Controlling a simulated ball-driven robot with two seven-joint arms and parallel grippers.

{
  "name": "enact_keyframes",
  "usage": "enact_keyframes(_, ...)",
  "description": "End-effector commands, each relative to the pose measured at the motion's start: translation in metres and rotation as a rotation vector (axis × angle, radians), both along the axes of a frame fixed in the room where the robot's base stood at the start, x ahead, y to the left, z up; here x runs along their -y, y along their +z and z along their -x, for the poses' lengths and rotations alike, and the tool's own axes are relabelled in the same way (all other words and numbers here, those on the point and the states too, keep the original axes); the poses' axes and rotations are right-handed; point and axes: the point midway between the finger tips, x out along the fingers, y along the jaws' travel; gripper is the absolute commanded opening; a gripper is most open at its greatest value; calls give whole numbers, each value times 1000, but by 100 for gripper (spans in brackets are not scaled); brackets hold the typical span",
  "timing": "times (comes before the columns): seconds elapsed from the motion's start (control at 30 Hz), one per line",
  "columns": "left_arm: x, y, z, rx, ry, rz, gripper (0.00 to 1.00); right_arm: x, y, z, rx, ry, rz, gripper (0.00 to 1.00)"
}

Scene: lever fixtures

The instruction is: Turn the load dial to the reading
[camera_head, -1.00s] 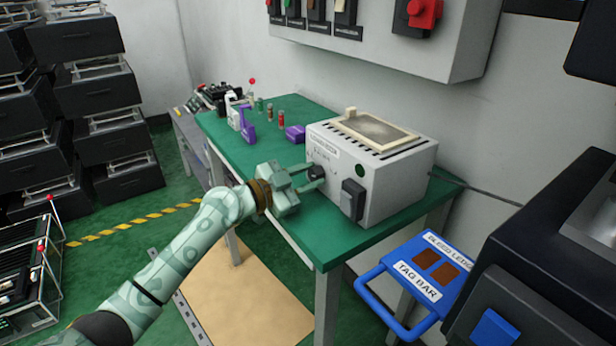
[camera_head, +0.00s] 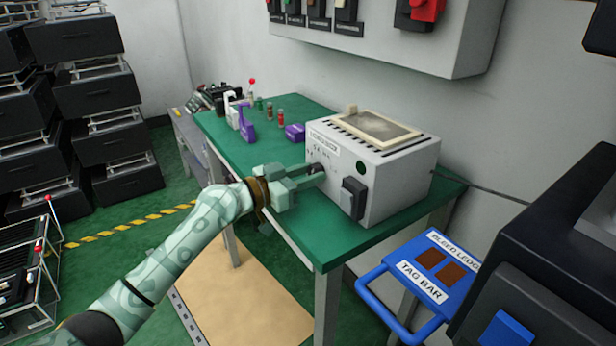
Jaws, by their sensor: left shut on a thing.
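A white box-shaped unit (camera_head: 395,185) stands on the green table, with a label and small markings on its front face. The dark load dial (camera_head: 316,168) is on that face, at its left part, and is largely covered by my gripper. My left gripper (camera_head: 315,178) reaches in from the left and is shut on the dial, its fingers at the front face. The dial's reading is too small to make out. My right gripper is not in view.
A black switch block (camera_head: 354,197) sticks out of the unit's front, right of the dial. Purple padlocks (camera_head: 295,132) and small items stand behind on the green table (camera_head: 350,247). A blue tray (camera_head: 410,287) is at the lower right.

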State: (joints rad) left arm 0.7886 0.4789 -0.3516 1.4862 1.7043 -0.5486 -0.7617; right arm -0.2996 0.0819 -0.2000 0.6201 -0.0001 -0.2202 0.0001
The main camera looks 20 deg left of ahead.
Motion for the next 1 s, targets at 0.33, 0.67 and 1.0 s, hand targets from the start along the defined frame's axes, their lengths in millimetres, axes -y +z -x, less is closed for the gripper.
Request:
enact_keyframes(0.33, -1, 0, -1, -199, 0, 253, 9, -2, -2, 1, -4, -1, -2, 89)
enact_keyframes(0.67, -2, 0, -1, -355, 1, 455, 9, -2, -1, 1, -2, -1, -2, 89)
enact_keyframes(1.0, -3, 0, -2, -436, 2, 561, 9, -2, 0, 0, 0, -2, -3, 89)
